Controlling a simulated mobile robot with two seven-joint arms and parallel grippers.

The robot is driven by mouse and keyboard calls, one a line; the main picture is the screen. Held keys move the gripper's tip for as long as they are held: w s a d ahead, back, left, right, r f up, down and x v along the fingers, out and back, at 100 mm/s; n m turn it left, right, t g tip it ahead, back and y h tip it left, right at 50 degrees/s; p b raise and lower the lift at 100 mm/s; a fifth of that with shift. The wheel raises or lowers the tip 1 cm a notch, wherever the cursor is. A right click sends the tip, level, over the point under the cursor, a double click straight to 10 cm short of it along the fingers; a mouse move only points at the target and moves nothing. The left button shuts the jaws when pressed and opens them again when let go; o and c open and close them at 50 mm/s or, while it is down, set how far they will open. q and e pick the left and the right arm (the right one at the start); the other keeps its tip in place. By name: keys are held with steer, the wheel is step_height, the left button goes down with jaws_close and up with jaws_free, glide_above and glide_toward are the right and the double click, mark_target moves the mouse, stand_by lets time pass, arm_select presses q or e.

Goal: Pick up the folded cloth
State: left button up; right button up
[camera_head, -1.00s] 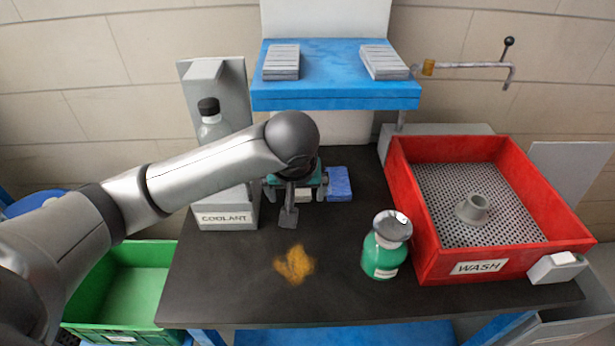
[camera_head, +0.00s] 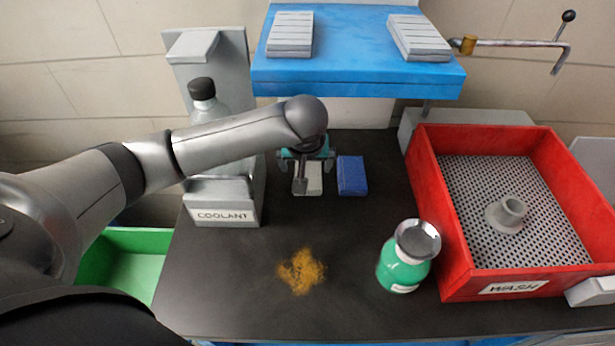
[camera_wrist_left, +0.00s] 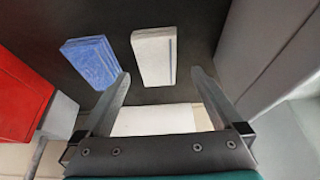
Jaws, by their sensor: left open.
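Two flat folded pieces lie side by side on the dark bench top. One is white with a thin blue stripe (camera_head: 311,177); the other is blue (camera_head: 352,175). Which one the task means by the folded cloth I cannot tell. My left gripper (camera_head: 305,163) is over the white piece and partly hides it in the head view. In the left wrist view the gripper (camera_wrist_left: 160,82) is open and empty, with the white piece (camera_wrist_left: 153,57) just ahead between the fingertip lines. The blue piece (camera_wrist_left: 91,62) lies beside it, left of the fingers. My right gripper is not in view.
A grey coolant stand (camera_head: 225,213) with a bottle (camera_head: 206,103) is close to my left arm. A blue shelf (camera_head: 355,80) overhangs behind. A green jar (camera_head: 402,265), an orange-brown patch (camera_head: 301,271) and a red wash bin (camera_head: 455,250) are nearer or right. The front middle is mostly clear.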

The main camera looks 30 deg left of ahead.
mark_target(307, 173)
arm_select(q)
steer(key=shift+b+x, duration=0.85)
steer(key=shift+x, duration=2.3)
steer(key=shift+w+d, duration=0.15)
steer(key=shift+w, duration=0.05)
steer(key=shift+c, duration=0.2)
steer(key=c, duration=1.1)
